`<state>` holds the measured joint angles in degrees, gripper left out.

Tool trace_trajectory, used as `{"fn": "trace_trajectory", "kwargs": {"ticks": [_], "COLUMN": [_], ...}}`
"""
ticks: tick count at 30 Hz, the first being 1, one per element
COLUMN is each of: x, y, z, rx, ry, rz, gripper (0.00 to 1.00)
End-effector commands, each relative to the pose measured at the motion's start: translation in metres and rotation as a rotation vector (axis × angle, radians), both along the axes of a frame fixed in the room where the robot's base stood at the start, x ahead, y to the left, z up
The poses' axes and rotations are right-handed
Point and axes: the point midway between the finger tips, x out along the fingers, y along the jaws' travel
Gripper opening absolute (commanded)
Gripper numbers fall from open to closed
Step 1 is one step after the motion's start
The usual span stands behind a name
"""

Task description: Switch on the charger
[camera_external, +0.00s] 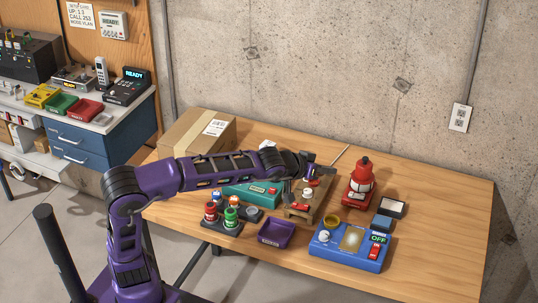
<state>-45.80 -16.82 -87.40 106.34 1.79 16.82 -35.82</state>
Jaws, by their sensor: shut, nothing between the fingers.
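No label that I can read says charger. A blue unit (337,251) at the front right of the wooden table has a dark display (378,238) reading OFF, a red switch (375,252) below it, a white knob and a pale plate. My gripper (322,172) is shut and empty. It appears above a wooden stand (296,213) with a small red and white part on it, left of and behind the blue unit. The fingertips are small in view, and I cannot tell how high they are. The blue unit is not hidden by my arm.
A red bottle-shaped device (361,180) stands behind the blue unit. A teal box (240,194), a purple tray (276,234), a dark rack (228,226) with red and green items, and a cardboard box (190,135) crowd the left. The table's right side (447,215) is clear.

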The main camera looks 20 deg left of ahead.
Motion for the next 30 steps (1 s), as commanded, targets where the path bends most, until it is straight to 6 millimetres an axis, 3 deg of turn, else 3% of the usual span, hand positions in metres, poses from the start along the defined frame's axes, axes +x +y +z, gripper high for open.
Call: {"fn": "trace_trajectory", "kwargs": {"ticks": [3,5,8,12,15,21,27,30], "x": [0.006,0.023,0.062,0.117,0.147,0.187,0.21,0.214], "y": [-0.022,-0.013,0.024,0.096,0.146,0.234,0.295,0.293], "z": [0.017,0.032,0.05,0.068,0.075,0.081,0.075,0.068], "rx": [-0.102,-0.135,-0.143,-0.112,-0.083,-0.023,0.042,0.078], "ry": [-0.013,-0.041,-0.102,-0.198,-0.258,-0.347,-0.402,-0.402], "rz": [-0.045,-0.05,-0.033,0.007,0.035,0.082,0.098,0.067], "gripper": [0.0,0.0,0.0,0.0,0.0,0.0,0.0,0.0]}}
